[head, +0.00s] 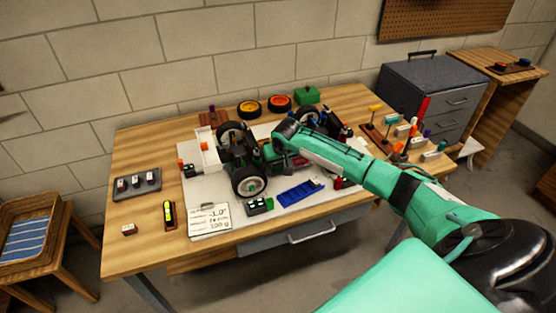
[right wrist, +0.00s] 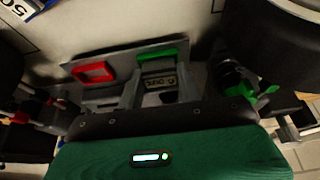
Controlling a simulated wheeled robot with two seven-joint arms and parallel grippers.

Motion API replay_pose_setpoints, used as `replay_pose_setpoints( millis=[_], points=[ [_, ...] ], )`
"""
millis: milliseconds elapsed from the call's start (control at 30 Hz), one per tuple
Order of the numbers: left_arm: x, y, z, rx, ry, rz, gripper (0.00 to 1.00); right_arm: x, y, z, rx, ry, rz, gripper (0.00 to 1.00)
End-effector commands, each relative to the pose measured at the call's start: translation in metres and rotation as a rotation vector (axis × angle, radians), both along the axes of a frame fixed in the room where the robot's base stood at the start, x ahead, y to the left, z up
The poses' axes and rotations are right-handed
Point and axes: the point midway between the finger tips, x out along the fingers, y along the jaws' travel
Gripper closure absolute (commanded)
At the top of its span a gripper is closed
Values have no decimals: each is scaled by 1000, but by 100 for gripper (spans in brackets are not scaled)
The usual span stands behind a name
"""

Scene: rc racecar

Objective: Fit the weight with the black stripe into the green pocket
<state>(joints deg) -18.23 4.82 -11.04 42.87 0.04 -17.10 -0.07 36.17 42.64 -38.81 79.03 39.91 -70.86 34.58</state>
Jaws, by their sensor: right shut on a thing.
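In the right wrist view a green-rimmed pocket (right wrist: 157,54) sits beside a red-rimmed pocket (right wrist: 95,72) on a grey plate. My right gripper (right wrist: 158,88) is shut on a small grey weight with dark lettering (right wrist: 161,80), just in front of the green pocket. Its black stripe cannot be made out, and I cannot tell whether it touches the pocket. My left gripper is not in view.
A grey tray (head: 126,194) of small weights stands on the table's left, with a loose block (head: 129,229) in front. A note card (head: 209,221) and a blue tray (head: 299,192) lie near the front. Car wheels (head: 249,182) stand close to my right gripper.

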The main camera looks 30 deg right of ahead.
Motion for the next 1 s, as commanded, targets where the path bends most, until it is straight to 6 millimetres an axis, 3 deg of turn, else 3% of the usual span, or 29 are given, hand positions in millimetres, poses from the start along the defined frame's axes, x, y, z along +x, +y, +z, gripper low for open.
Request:
replay_pose_setpoints(
  millis=[33,67,167,733,867,1000],
  points=[
    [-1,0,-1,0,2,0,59,-3,1,-7,1,12,0,92],
    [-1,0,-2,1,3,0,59,-4,1,-8,1,13,0,62],
    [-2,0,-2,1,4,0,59,-4,1,-9,0,16,1,43],
    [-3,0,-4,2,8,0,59,-6,-2,-9,-6,22,-3,43],
    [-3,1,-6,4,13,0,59,-6,-2,6,-5,18,-2,43],
    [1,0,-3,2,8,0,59,-15,2,33,-4,12,-1,43]
  ],
)
